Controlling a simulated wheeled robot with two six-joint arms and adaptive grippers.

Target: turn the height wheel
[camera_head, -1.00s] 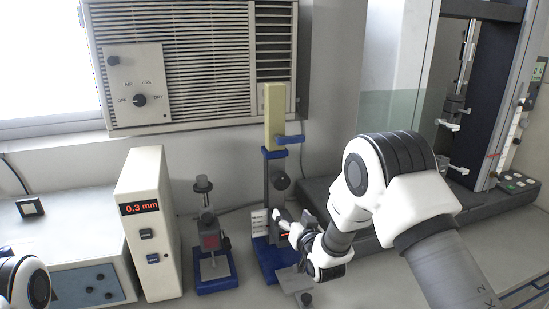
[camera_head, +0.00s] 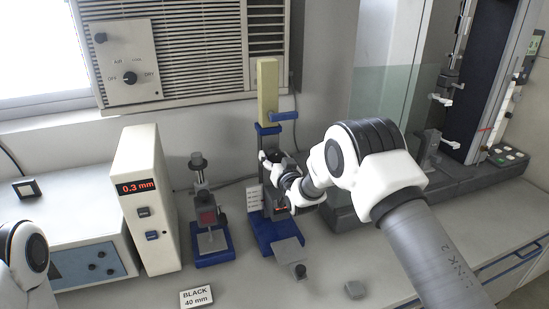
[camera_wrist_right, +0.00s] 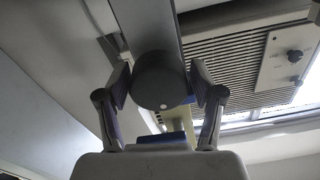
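The height wheel (camera_wrist_right: 160,82) is a dark round knob in the right wrist view, in front of a grey column. In the head view my right gripper (camera_head: 272,165) covers it at the blue stand (camera_head: 270,232) with the yellow upper block (camera_head: 267,92). My right gripper (camera_wrist_right: 161,82) is open, with one finger on each side of the wheel. The pads look very close to its rim; I cannot tell whether they touch. Of my left arm only a white link shows at the left edge; its gripper is out of view.
A smaller blue-based stand (camera_head: 212,242) and a white box reading 0.3 mm (camera_head: 150,205) stand to the left. A tall test frame (camera_head: 470,90) stands right.

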